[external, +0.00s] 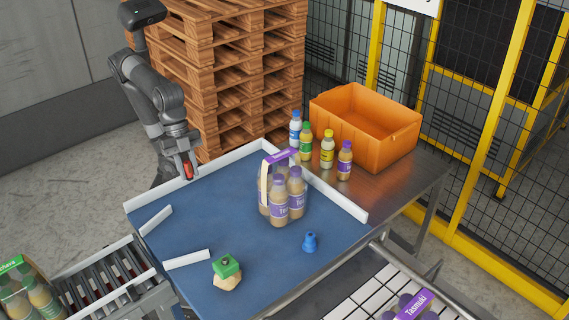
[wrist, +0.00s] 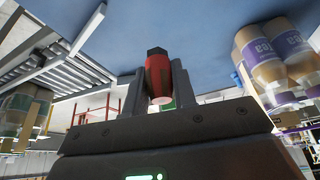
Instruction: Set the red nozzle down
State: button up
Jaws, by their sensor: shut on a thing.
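The red nozzle (wrist: 159,76) is between the two fingers of my gripper (wrist: 161,85) in the wrist view. It has a dark tip and a pale end. In the external view the red nozzle (external: 189,171) shows at the end of my arm, and my gripper (external: 186,166) is shut on it near the back left edge of the blue table (external: 205,220). I cannot tell the exact height of the nozzle over the table.
A blue nozzle (external: 310,242) and a green-topped piece (external: 227,272) stand on the blue table. A bottle pack (external: 281,195) stands mid-table. White rails (external: 187,259) edge the table. Several bottles (external: 327,150) and an orange crate (external: 365,130) are behind. The table's left middle is clear.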

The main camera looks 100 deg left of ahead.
send_over(235, 205)
jog(key=a, duration=0.1)
jog(key=f, duration=0.4)
jog(key=s+f, duration=0.1)
jog(key=f, duration=0.2)
jog(key=shift+f, duration=0.1)
jog(key=shift+w+f, duration=0.15)
jog(key=shift+f, duration=1.95)
jog(key=shift+f, duration=0.15)
jog(key=o, duration=1)
jog(key=v, duration=1.2)
jog(key=shift+r, duration=0.25)
